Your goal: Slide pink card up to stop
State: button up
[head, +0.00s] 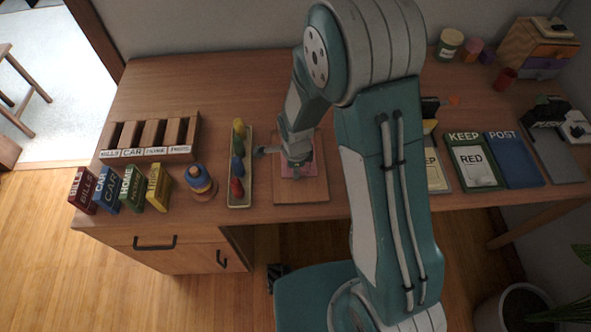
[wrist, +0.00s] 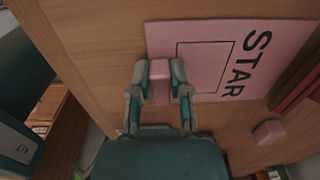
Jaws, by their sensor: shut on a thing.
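The pink card (wrist: 255,32) lies flat in the wrist view, with the letters "STAR" and a black outlined rectangle on it. An upright pink block (wrist: 160,72) stands at the card's left end, and my gripper (wrist: 160,92) is shut on it from both sides. I cannot tell whether the block is joined to the card. In the head view the card is a small pink patch on a wooden board (head: 300,192), mostly hidden under my gripper (head: 297,170). A second pink block (wrist: 268,132) is apart, at lower right in the wrist view.
A long tray (head: 239,200) with coloured pieces lies just left of the board. A slotted wooden rack (head: 150,154) and several small coloured boxes are farther left. Signs marked KEEP (head: 472,162) and POST (head: 514,160) lie right. The desk behind the tray is clear.

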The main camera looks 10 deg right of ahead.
jog(key=shift+w, duration=0.1)
jog(key=shift+w, duration=0.85)
jog(key=o, duration=0.9)
